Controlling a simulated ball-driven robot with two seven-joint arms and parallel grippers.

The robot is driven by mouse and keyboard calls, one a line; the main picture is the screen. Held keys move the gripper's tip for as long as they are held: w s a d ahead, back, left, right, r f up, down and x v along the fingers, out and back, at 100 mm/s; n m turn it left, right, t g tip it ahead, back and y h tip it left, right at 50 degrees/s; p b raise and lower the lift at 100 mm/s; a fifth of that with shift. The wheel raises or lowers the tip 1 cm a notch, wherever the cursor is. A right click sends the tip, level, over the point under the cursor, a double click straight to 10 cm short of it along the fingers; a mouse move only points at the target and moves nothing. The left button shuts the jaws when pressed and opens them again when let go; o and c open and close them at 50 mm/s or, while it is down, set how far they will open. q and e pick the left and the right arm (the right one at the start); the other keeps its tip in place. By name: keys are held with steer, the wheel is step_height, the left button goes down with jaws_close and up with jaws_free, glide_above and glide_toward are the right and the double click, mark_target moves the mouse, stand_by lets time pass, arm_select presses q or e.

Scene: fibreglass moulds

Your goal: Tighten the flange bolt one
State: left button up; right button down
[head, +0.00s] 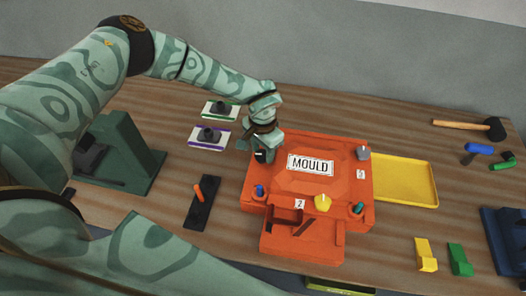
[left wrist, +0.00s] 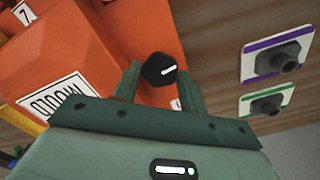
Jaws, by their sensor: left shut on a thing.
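The orange mould (head: 318,185) with its "MOULD" label lies on the wooden bench, and it also fills the left of the left wrist view (left wrist: 50,70). My left gripper (head: 262,152) is at the mould's far left corner. In the left wrist view its fingers (left wrist: 160,82) are shut on a black bolt head (left wrist: 158,69) with a white line across its top. In the head view the gripper mostly hides this bolt. A small white tag beside it is barely visible and unreadable. A grey bolt (head: 363,153) stands at the far right corner. My right gripper is out of view.
Left are purple-edged (head: 197,142) and green-edged (head: 233,109) plates. A yellow tray (head: 425,185) and mallet (head: 492,127) are right.

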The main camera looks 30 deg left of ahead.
arm_select(q)
steer(key=shift+w+m+b, duration=0.1)
steer(key=shift+m+b, duration=0.7)
steer(key=shift+b, duration=0.05)
steer(key=o, duration=0.7)
steer(key=shift+r, duration=0.15)
steer(key=shift+r, duration=0.4)
steer(key=s+d+r, duration=0.2)
steer(key=s+r, duration=0.2)
steer(key=s+d+r, duration=0.2)
steer(key=s+r, duration=0.2)
steer(key=s+d+r+p, duration=0.1)
steer(key=s+r, duration=0.3)
steer(key=shift+s+d, duration=0.4)
